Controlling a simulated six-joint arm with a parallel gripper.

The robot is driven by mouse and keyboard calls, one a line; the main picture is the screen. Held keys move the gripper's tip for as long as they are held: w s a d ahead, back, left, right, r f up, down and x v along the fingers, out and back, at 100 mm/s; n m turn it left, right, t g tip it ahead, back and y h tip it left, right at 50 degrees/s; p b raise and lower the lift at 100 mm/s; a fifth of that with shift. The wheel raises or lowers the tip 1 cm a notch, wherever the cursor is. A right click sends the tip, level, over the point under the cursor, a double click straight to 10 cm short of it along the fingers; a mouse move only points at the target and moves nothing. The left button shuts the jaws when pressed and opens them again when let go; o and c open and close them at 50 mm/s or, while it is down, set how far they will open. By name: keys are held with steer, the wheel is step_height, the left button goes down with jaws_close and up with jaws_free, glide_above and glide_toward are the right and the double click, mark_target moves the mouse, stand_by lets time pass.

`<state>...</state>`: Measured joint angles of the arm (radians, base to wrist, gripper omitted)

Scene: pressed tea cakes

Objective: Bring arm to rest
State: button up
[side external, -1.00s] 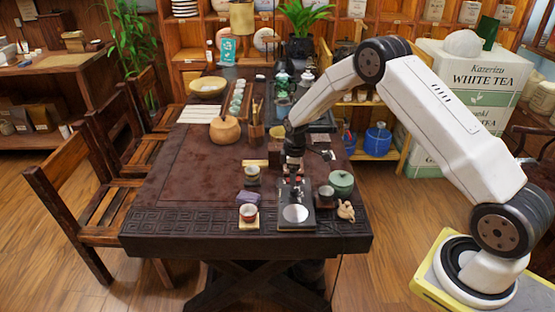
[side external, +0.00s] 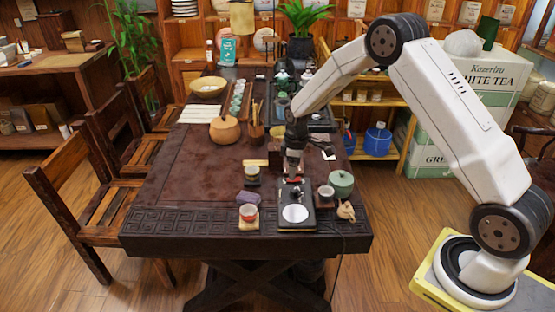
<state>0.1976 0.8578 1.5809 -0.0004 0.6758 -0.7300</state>
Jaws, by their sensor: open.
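My gripper (side external: 293,178) points down over the near right part of the dark wooden table (side external: 190,180). It is above the back part of a small black scale (side external: 297,225) with a round silver plate. The jaws are open, and I see nothing held between them, though they are small in this view. My white arm reaches in from the right, with its elbow high above the table's right side.
An orange-brown pot (side external: 225,130) stands farther back. The table's left middle is clear.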

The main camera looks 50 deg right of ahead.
steer(key=s+a+r+m+t, duration=0.1)
steer(key=s+a+r+m, duration=0.2)
steer(key=s, duration=0.7)
steer(key=s+a+r+m+t, duration=0.1)
steer(key=s+a+r+m, duration=0.2)
steer(key=s+a+r, duration=0.4)
steer(key=shift+s+r, duration=0.4)
steer(key=shift+s, duration=1.9)
